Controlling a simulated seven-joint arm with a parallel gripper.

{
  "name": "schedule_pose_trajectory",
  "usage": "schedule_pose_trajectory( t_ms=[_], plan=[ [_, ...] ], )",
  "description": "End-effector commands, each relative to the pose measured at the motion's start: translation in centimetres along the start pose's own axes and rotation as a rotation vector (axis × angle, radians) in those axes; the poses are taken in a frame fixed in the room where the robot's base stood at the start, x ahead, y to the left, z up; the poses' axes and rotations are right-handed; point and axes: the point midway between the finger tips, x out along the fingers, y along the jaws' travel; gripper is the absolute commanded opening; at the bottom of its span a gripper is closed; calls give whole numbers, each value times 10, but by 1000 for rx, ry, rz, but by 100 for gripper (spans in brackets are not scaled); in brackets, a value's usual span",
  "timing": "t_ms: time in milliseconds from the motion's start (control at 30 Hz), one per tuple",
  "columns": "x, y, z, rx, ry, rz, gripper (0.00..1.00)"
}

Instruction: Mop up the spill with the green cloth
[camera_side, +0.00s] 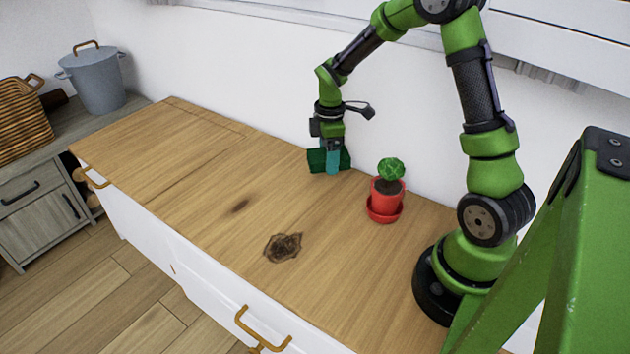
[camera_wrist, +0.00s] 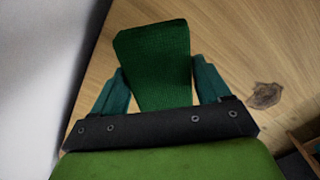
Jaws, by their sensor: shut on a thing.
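The green cloth (camera_side: 317,160) is a dark green folded piece between the teal fingers of my gripper (camera_side: 332,162), near the wall at the back of the wooden counter top. My gripper is shut on it. In the wrist view the cloth (camera_wrist: 155,60) sticks out between the two fingers of my gripper (camera_wrist: 162,85). I cannot tell whether the cloth touches the counter. A dark brown ringed patch (camera_side: 283,247) lies toward the counter's front edge, clear of my gripper; it also shows in the wrist view (camera_wrist: 266,95). I cannot tell whether it is the spill or a wood knot.
A red pot with a green cactus (camera_side: 388,190) stands on a red saucer, right of my gripper. A smaller dark mark (camera_side: 240,207) lies on the counter top (camera_side: 180,165). The wall closes off the back. The counter's left part is clear.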

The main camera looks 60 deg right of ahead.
Motion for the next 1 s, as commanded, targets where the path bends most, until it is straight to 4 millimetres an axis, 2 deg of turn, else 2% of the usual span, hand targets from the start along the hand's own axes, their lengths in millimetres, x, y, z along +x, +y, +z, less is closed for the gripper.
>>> schedule_pose_trajectory(
  t_ms=[333, 1000],
  plan=[
    [-28, 0, 0, 0, 1, 2, 48],
    [-28, 0, 1, 1, 1, 0, 48]
  ],
)
